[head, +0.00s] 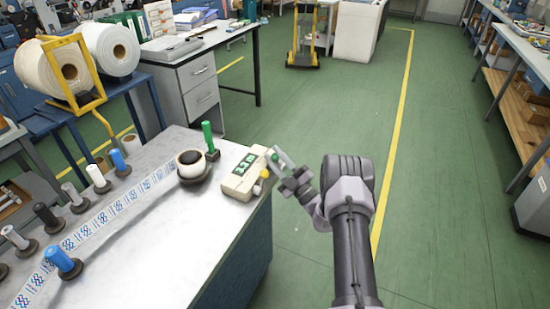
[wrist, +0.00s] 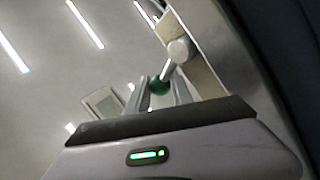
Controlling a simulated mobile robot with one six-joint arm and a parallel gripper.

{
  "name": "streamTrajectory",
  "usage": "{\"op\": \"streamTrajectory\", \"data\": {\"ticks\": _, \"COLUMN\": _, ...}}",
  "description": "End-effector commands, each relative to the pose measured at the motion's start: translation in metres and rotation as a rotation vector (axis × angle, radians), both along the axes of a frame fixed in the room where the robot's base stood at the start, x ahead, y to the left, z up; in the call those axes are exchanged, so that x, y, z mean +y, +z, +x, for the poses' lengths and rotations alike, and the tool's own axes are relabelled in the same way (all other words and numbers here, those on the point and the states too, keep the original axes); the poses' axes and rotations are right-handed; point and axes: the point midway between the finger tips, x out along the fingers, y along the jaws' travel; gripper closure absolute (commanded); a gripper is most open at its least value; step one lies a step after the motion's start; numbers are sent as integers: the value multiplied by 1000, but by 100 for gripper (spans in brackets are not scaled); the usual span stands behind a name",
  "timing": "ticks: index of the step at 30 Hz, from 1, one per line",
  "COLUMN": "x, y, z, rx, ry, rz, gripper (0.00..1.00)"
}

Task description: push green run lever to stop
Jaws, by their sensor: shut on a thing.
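The beige control box (head: 244,174) with a green display sits at the right end of the metal table. The green run lever (head: 274,158) shows as a small green knob at the box's right side. In the wrist view, its green ball knob (wrist: 158,87) sits between my fingers, with a light rod running up to a pale round pivot (wrist: 179,50) on the box side. My gripper (head: 279,162) is shut on the lever at its knob end, just off the table's right edge. The fingers partly hide the knob.
A yellow knob (head: 265,173) is on the box, close to my fingers. A dark-based roll (head: 192,164) and a green post (head: 208,137) stand left of the box. Printed web (head: 120,205) and several posts lie farther left.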

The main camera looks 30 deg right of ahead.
Motion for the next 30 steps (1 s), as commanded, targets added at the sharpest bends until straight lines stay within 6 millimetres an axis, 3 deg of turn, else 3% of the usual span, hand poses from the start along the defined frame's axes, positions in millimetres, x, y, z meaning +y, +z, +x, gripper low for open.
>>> {"op": "streamTrajectory", "data": {"ticks": 4, "x": -4, "y": 3, "z": 1, "rx": -8, "ry": -10, "rz": 0, "gripper": 100}}
{"op": "streamTrajectory", "data": {"ticks": 5, "x": -4, "y": 3, "z": 1, "rx": -8, "ry": -10, "rz": 0, "gripper": 69}}
{"op": "streamTrajectory", "data": {"ticks": 8, "x": -3, "y": 3, "z": 0, "rx": -6, "ry": -8, "rz": 0, "gripper": 52}}
{"op": "streamTrajectory", "data": {"ticks": 26, "x": 1, "y": 0, "z": 0, "rx": 5, "ry": 2, "rz": 6, "gripper": 52}}
{"op": "streamTrajectory", "data": {"ticks": 30, "x": 6, "y": 5, "z": -3, "rx": 93, "ry": 2, "rz": 116, "gripper": 52}}
